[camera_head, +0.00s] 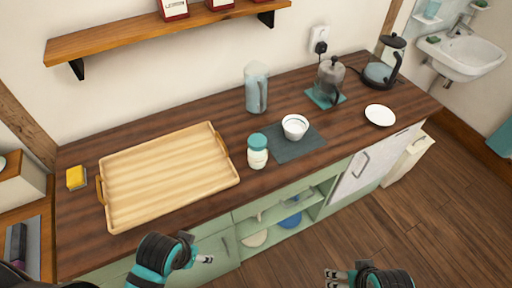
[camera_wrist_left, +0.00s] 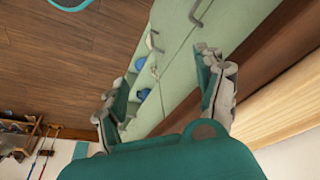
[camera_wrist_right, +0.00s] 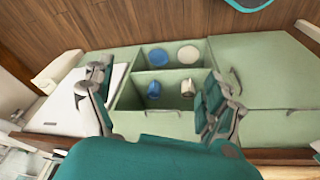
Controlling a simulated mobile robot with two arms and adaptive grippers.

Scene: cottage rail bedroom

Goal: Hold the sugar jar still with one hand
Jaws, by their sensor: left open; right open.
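The sugar jar is most likely the white jar with a teal lid (camera_head: 258,151). It stands upright on the dark wooden counter (camera_head: 190,235), between the wooden tray and the grey mat. My left gripper (camera_head: 204,259) is open and empty in front of the counter, below and left of the jar; its fingers also show in the left wrist view (camera_wrist_left: 165,90). My right gripper (camera_head: 335,278) is open and empty at the bottom of the head view, over the floor and away from the jar. It faces the cabinet in the right wrist view (camera_wrist_right: 155,100). Neither gripper touches the jar.
A wooden tray (camera_head: 165,175) lies left of the jar. A white bowl (camera_head: 295,126) stands on a grey mat (camera_head: 308,146) right of it. A pitcher (camera_head: 256,88), French press (camera_head: 329,80), kettle (camera_head: 383,70) and white plate (camera_head: 380,115) stand farther off. A yellow sponge (camera_head: 76,177) lies far left.

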